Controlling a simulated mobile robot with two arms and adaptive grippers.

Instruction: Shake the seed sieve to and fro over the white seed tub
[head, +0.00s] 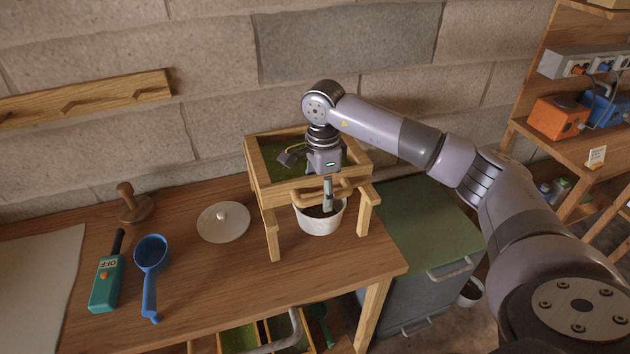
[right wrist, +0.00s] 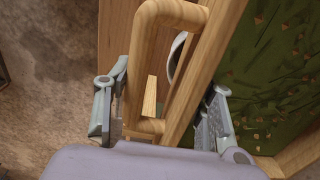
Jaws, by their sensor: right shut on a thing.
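The seed sieve (head: 263,168) is a square wooden frame with a wooden loop handle at its front. It sits on a wooden stand with legs (head: 271,236) on the bench. Green chaff (right wrist: 275,75) with small brown seeds lies in it. The white seed tub (head: 318,224) stands upright on the bench under the sieve, its rim partly hidden by the handle and gripper. My right gripper (head: 328,203) reaches down from above and is shut on the sieve handle (right wrist: 150,70); the right wrist view shows a finger on either side. My left gripper is not in view.
Left of the stand lie a white lid (head: 223,222), a blue scoop (head: 151,260), a teal device (head: 107,280) marked OFF and a wooden tamper (head: 132,204). A green-topped cabinet (head: 425,225) is right of the bench. The stone wall is close behind.

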